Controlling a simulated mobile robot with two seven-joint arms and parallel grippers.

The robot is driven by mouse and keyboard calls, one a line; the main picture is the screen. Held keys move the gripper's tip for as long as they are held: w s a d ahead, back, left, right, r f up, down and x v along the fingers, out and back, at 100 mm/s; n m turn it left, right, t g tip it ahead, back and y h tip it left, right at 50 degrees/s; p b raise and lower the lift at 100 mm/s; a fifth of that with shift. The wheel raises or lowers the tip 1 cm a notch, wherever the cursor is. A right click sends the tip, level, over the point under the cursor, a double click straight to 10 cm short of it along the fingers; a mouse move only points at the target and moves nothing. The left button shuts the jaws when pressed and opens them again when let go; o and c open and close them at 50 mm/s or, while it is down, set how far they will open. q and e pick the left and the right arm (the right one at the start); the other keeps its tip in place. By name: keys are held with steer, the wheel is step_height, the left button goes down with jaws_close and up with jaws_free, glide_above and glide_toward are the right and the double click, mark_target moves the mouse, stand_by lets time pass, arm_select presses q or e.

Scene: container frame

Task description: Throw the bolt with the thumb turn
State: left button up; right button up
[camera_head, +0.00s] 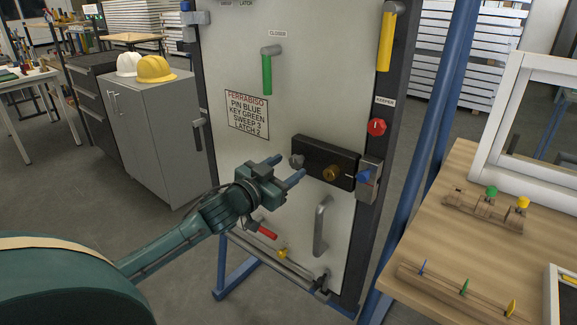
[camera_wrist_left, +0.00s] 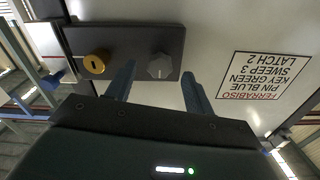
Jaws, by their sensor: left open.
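The thumb turn (camera_head: 297,160) is a small grey knob on the left end of a black lock case (camera_head: 322,152) on the white door panel (camera_head: 300,100). A brass key cylinder (camera_head: 332,173) sits to its right. A grey keeper (camera_head: 370,166) with a blue pin (camera_head: 364,177) is beside the case's right end; I cannot make out the bolt. My left gripper (camera_head: 292,165) is open and empty, pointing at the thumb turn. In the left wrist view the knob (camera_wrist_left: 160,66) appears between the two fingertips (camera_wrist_left: 159,72); contact cannot be told. My right gripper is not in view.
A D-shaped pull handle (camera_head: 322,226) is below the lock case. A red-gripped lever (camera_head: 267,232) is low on the panel, under my left gripper. A green handle (camera_head: 267,75) hangs above. A wooden bench (camera_head: 440,240) with small parts stands at right.

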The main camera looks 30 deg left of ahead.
arm_select(q)
steer(key=shift+w, duration=0.75)
steer(key=c, duration=1)
